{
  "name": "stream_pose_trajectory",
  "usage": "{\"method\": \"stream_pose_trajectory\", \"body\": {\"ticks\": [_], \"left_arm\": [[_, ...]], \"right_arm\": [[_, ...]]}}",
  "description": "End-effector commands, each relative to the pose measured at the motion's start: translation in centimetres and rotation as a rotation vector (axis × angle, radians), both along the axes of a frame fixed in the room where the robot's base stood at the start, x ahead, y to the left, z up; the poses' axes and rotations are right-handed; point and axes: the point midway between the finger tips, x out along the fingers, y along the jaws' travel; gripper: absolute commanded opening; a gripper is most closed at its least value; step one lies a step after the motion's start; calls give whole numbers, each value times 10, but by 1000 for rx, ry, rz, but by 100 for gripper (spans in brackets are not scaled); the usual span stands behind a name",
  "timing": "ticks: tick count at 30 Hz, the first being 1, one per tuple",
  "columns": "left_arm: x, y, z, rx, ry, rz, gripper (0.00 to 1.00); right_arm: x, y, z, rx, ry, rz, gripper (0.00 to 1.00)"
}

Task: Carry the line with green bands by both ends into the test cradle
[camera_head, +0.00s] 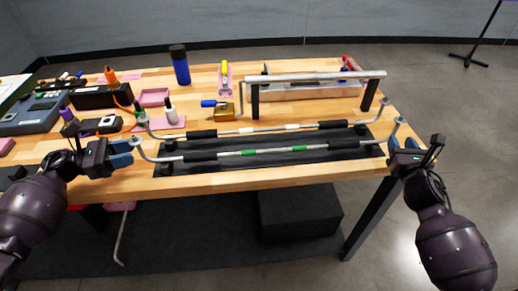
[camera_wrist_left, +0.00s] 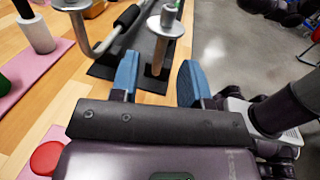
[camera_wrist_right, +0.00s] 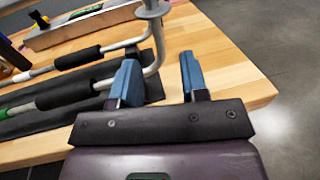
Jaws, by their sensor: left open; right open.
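The line with green bands (camera_head: 270,150) lies along the front of a black mat (camera_head: 215,166). It is a grey tube with black sleeves, and both ends bend up to round flanges. My left gripper (camera_head: 121,153) is open beside its left end; in the left wrist view a flanged end (camera_wrist_left: 166,27) stands just beyond the blue fingers. My right gripper (camera_head: 404,156) is open just below its right end; in the right wrist view that bent end (camera_wrist_right: 156,62) shows between and beyond the fingers. I cannot tell whether any finger touches. A grey bar on black posts (camera_head: 320,77), perhaps the test cradle, stands behind.
A similar line with white bands (camera_head: 263,128) lies just behind the green-banded one. A brass padlock (camera_head: 220,112), a blue bottle (camera_head: 180,65), a white bottle (camera_head: 169,110) and a grey tray (camera_head: 300,92) stand farther back. The table's front edge is close to both grippers.

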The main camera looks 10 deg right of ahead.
Motion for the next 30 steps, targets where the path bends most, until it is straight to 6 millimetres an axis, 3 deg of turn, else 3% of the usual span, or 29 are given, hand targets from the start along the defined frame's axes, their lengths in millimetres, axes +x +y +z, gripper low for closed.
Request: {"method": "stream_pose_trajectory", "body": {"ticks": [6,12,25,30], "left_arm": [[7,-33,1,-1,0,-1,42],[10,-50,0,-1,0,0,42],[11,-56,0,0,-1,1,42],[11,-55,0,0,0,1,16]], "right_arm": [[33,-6,1,0,-1,0,41],[51,-10,0,0,0,-1,41],[56,-11,0,0,0,0,41],[56,-11,0,0,0,0,15]]}}
